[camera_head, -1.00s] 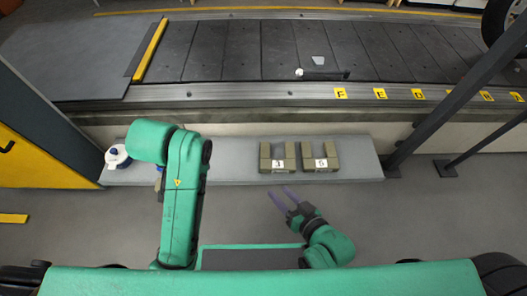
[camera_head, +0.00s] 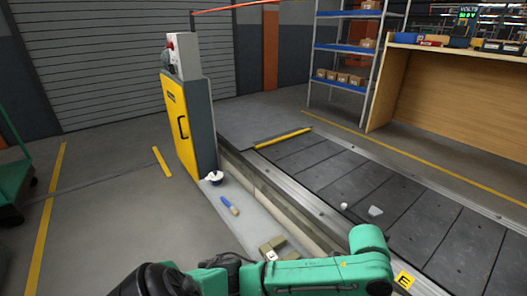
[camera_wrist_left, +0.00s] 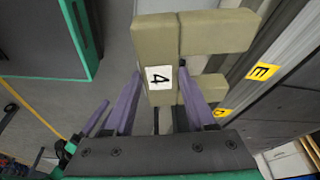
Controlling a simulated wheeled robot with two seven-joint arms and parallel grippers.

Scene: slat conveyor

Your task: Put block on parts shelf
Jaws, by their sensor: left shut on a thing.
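A tan, notched block with a white label "4" (camera_wrist_left: 205,38) fills the upper middle of the left wrist view. My left gripper (camera_wrist_left: 160,95) is shut on it, with one purple finger on each side of the label. The head view does not show this gripper's fingers. A thin purple strip with green and black parts lies at the left of the wrist view; it looks like my right gripper (camera_wrist_left: 95,118), its jaws unclear. A shelf rack (camera_head: 345,14) with blue edges and small cartons stands at the back of the head view.
The slat conveyor (camera_head: 320,168) runs alongside. A yellow cabinet (camera_head: 188,125) and a wooden bench (camera_head: 430,90) stand beyond.

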